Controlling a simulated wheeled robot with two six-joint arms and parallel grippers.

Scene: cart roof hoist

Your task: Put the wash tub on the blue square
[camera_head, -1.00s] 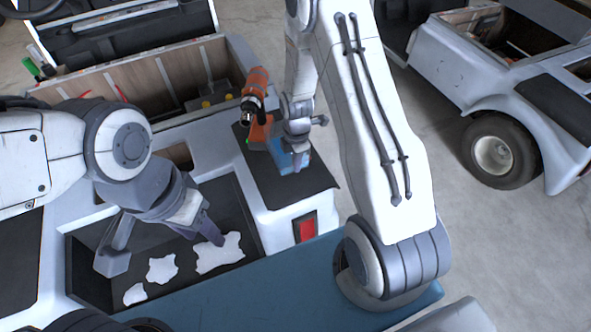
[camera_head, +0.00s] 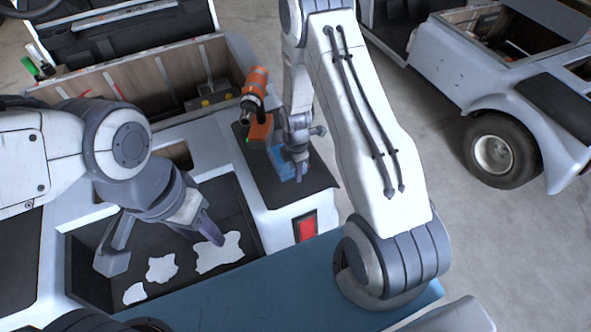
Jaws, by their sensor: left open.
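I cannot make out a separate wash tub. A dark open well (camera_head: 82,275) in the cart's rear holds several flat white pieces (camera_head: 218,252). My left gripper (camera_head: 160,242) is over the well, its two fingers spread wide with nothing visible between them. A blue patch (camera_head: 281,164) shows on the black pad (camera_head: 262,190) beside the well, partly hidden by my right gripper and a drill; I cannot tell whether it is the blue square. My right gripper (camera_head: 302,168) points down at the patch's right edge. Its finger gap is hidden.
An orange drill (camera_head: 256,88) stands at the pad's back edge. A blue surface (camera_head: 240,295) runs along the front. A second white cart (camera_head: 480,75) stands right; grey floor lies between.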

